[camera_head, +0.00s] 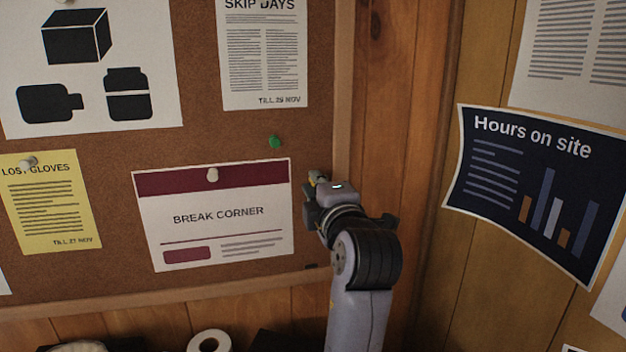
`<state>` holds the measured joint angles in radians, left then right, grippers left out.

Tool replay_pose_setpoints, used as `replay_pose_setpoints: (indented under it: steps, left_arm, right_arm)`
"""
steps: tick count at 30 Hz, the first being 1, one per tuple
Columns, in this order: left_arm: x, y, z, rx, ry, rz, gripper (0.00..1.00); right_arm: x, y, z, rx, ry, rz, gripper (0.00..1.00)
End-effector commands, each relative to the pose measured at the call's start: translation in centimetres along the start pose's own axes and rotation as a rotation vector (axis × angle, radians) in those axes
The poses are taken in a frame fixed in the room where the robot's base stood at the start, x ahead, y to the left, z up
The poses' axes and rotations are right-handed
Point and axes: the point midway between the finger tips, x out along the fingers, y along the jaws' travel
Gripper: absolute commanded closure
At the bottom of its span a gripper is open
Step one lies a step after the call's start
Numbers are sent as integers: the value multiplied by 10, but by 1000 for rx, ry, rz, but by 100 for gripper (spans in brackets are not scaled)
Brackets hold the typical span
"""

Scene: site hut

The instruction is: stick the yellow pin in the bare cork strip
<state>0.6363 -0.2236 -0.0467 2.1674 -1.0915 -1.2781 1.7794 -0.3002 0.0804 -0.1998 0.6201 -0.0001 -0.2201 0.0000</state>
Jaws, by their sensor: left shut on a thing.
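My left gripper (314,186) is at the right side of the cork board, just right of the "Break Corner" notice (215,240). It is shut, and a small yellow bit, the yellow pin (320,176), shows at its fingers. The fingers hide most of the pin, and I cannot tell whether its point touches the cork. The bare cork strip (318,140) runs between the notices and the board's right wooden frame, and the gripper is in front of it. My right gripper is not in view.
A green pin (275,142) sticks in the cork above the notice. White pins hold the "Break Corner" notice and the yellow "Lost Gloves" sheet (50,205). A "Skip Days" sheet (262,60) hangs above. An "Hours on site" poster (530,190) is on the right wall. A paper roll (209,341) stands below.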

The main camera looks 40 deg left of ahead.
Motion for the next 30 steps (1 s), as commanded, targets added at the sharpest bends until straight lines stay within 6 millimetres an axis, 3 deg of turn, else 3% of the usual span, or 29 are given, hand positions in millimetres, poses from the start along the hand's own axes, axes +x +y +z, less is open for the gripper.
replay_pose_setpoints:
  steps: [13,14,24,30]
  left_arm:
    - [0,0,0,0,1,-1,100]
    - [0,0,0,0,1,-1,88]
    - [0,0,0,0,0,-1,66]
    - [0,0,0,0,0,-1,66]
  right_arm:
    - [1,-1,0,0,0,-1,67]
    - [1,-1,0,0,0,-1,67]
    - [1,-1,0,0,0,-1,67]
    - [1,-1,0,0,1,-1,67]
